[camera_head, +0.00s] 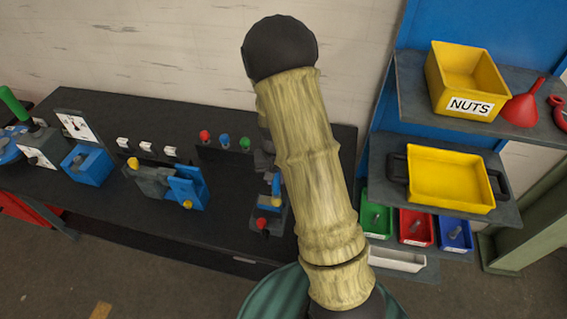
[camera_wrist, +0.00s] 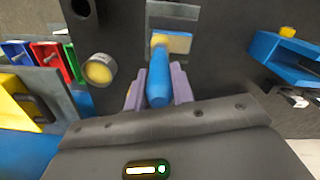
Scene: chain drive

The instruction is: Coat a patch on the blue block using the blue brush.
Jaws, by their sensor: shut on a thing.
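The blue brush (camera_wrist: 158,88) is between the two purple fingers of my gripper (camera_wrist: 157,76) in the wrist view. My gripper is shut on its blue handle. The brush's yellow neck and pale head point away from the gripper, over a small grey fixture (camera_wrist: 172,14). I cannot tell whether the head touches it. In the head view my arm hides most of the gripper, and a blue and yellow bit of the brush (camera_head: 276,186) shows beside the arm. A blue block (camera_head: 88,166) stands on the left part of the dark bench, well left of my gripper.
A blue vise-like fixture (camera_head: 186,188) with yellow knobs stands on the bench (camera_head: 130,218) between the block and my arm. Red, blue and green knobs (camera_head: 224,141) stand behind. Shelves with a yellow NUTS bin (camera_head: 450,62) and a yellow tray (camera_head: 451,181) are at right.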

